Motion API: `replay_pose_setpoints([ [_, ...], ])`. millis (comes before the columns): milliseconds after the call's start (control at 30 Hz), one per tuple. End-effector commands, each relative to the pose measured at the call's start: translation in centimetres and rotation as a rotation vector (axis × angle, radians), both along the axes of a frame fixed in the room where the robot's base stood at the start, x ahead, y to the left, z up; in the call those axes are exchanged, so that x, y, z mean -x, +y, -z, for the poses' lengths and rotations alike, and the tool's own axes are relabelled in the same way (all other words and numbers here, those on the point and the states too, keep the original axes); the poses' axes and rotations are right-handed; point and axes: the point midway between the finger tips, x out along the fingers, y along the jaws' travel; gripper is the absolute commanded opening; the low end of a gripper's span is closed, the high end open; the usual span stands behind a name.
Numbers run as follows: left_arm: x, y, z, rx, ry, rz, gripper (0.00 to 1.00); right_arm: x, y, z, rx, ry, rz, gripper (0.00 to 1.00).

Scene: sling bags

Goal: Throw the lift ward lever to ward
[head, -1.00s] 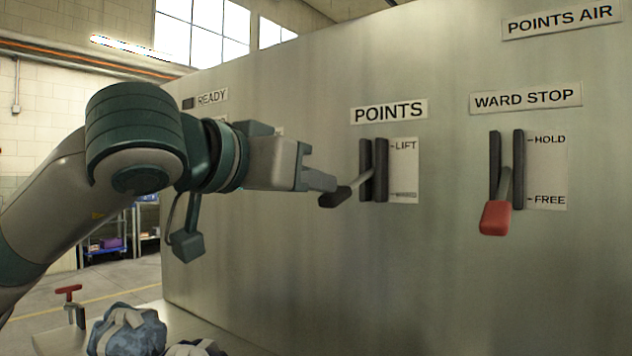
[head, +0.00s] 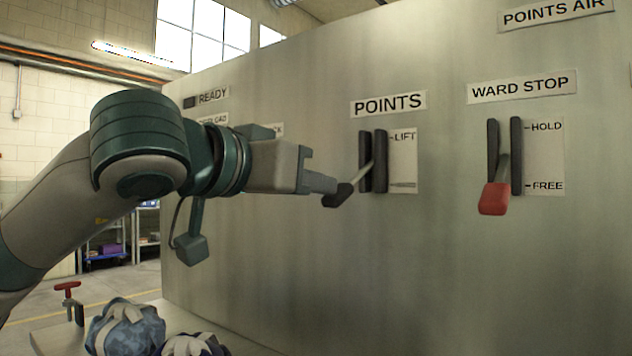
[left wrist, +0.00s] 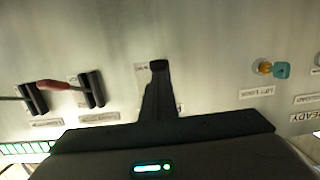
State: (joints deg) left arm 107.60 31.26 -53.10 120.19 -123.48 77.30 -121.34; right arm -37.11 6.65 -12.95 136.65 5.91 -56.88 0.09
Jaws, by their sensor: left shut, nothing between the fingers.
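The lever under the POINTS sign (head: 388,103) has a dark handle (head: 338,196) and a grey rod coming out of a black two-bar slot. The plate beside it reads LIFT at the top; its lower mark is too faint to read. The handle tilts down and outward from the slot. My left gripper (head: 326,184) is shut and empty, its fingertips just above the handle, seemingly touching it. In the left wrist view my shut fingers (left wrist: 159,90) point at the panel and largely cover this lever. My right gripper is not in view.
A red-handled lever (head: 495,198) under WARD STOP stands to the right, near FREE. A teal key (left wrist: 281,70) sits in the panel in the left wrist view. Wrapped bundles (head: 125,328) and a red-topped clamp (head: 70,298) are low at left.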

Motion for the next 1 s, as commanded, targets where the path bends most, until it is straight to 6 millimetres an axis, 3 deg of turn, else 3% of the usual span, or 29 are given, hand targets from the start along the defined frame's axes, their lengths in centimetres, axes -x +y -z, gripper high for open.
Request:
replay_pose_setpoints([
  [33, -0.2, -0.4, 1.9, -0.024, 0.033, 0.005, 0.0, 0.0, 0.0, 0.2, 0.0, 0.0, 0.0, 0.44],
  [167, 0.0, -0.3, 1.4, -0.023, 0.032, 0.005, 0.0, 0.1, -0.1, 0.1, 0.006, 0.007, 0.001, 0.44],
  [367, 0.8, 0.1, -0.7, -0.016, 0.02, 0.005, 0.0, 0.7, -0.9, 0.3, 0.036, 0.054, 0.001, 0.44],
  [533, 2.2, 0.9, -4.0, -0.004, 0.0, 0.006, 0.0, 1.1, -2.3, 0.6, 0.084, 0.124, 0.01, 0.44],
  [1000, 9.0, 5.6, -2.1, 0.0, -0.004, 0.007, 0.0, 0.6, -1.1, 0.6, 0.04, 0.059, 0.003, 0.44],
])
